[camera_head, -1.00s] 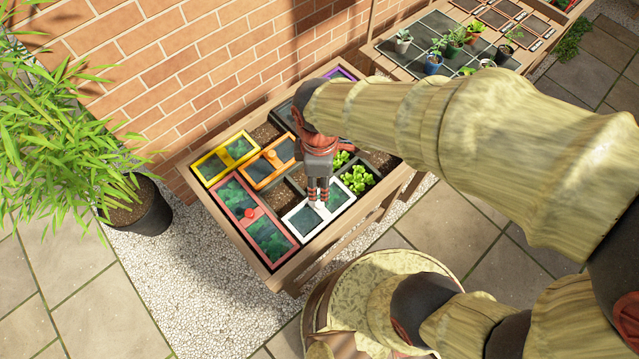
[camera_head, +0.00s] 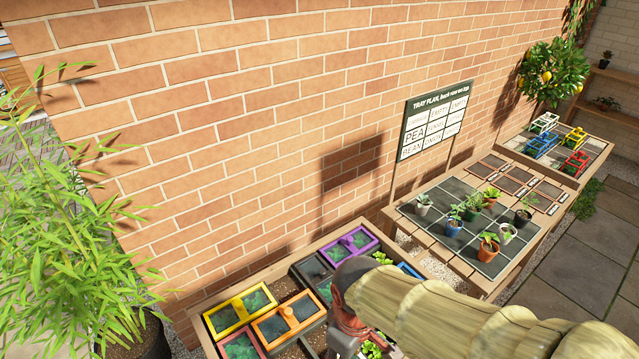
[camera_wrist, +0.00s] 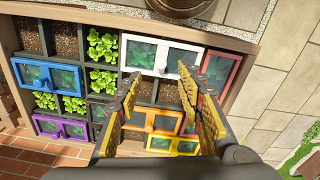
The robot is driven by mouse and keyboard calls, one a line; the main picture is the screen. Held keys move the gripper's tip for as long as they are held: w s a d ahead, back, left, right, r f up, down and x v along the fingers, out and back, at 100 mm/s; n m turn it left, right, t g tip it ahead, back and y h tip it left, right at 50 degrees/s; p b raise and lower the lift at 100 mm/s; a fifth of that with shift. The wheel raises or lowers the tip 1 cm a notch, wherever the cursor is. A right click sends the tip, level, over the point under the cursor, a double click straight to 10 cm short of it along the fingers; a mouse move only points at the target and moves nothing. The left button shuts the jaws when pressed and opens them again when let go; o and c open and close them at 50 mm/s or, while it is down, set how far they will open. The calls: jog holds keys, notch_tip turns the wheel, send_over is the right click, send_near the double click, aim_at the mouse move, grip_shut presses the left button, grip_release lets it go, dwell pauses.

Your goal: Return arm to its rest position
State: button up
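My gripper (camera_wrist: 160,84) is open in the wrist view. Its two yellow-padded fingers stand apart with nothing held between them, above the planter bed. In the head view my arm enters from the lower right, and the fingertips are out of frame. Below the fingers lie colour-framed covers: a white one (camera_wrist: 150,55), an orange one (camera_wrist: 137,120), a yellow one (camera_wrist: 186,146) and a red one (camera_wrist: 217,67). A blue cover (camera_wrist: 48,76) and a purple cover (camera_wrist: 60,128) lie to the left. I cannot tell the finger height exactly.
A brick wall (camera_head: 250,130) runs behind the bed. A leafy bamboo plant (camera_head: 60,200) stands at the left. A second table holds potted plants, including an orange pot (camera_head: 488,250), with a tray-plan sign (camera_head: 434,122) behind. Paving (camera_head: 570,260) is clear at right.

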jog(key=s+d+r+m+t, duration=0.1)
jog(key=d+r+m+t, duration=0.4)
jog(key=d+r+m, duration=0.4)
jog(key=d+r, duration=0.4)
jog(key=r, duration=0.2)
jog(key=shift+d+m, duration=0.2)
jog(key=shift+m, duration=0.1)
jog(key=shift+s+r, duration=0.1)
jog(key=shift+r, duration=0.05)
